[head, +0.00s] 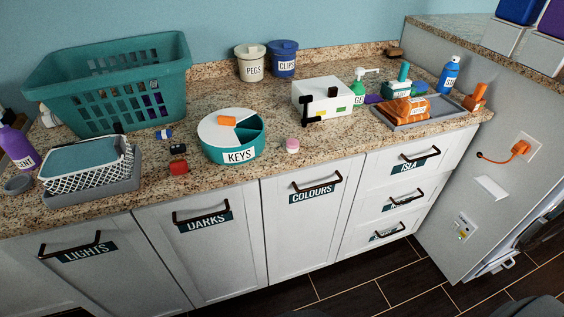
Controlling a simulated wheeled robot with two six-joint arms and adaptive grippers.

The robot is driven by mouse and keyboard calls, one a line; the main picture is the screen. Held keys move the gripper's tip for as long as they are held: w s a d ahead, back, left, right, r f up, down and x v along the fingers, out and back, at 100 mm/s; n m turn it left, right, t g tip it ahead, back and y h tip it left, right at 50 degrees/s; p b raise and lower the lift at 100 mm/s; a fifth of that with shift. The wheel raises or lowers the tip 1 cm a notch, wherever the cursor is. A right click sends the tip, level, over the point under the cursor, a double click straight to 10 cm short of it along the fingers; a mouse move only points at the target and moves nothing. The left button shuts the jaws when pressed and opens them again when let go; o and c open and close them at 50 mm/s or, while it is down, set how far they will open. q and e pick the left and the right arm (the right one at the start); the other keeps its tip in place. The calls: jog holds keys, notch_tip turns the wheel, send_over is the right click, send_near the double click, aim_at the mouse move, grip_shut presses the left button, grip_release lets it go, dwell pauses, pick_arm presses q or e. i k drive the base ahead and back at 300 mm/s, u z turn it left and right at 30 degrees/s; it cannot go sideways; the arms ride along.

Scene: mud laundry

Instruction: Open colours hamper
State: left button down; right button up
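The colours hamper (305,222) is a white cabinet front under the counter, in the middle of the head view. It carries a teal label reading COLOURS and a dark bar handle (317,185) near its top edge. Its front looks flush with the fronts beside it, so it appears closed. Neither of my grippers shows in the head view.
The darks front (203,255) and lights front (110,275) lie to the left, small drawers (400,195) to the right. The granite counter (330,150) above holds a KEYS tray (231,154), teal basket (110,110) and other items. Dark floor lies in front.

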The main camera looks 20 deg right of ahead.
aim_at(306, 210)
jog(key=z, duration=0.35)
jog(key=k, duration=1.3)
jog(key=z, duration=0.45)
jog(key=i, duration=0.9)
jog(key=z, duration=0.9)
jog(key=i, duration=0.3)
jog(key=z, duration=0.2)
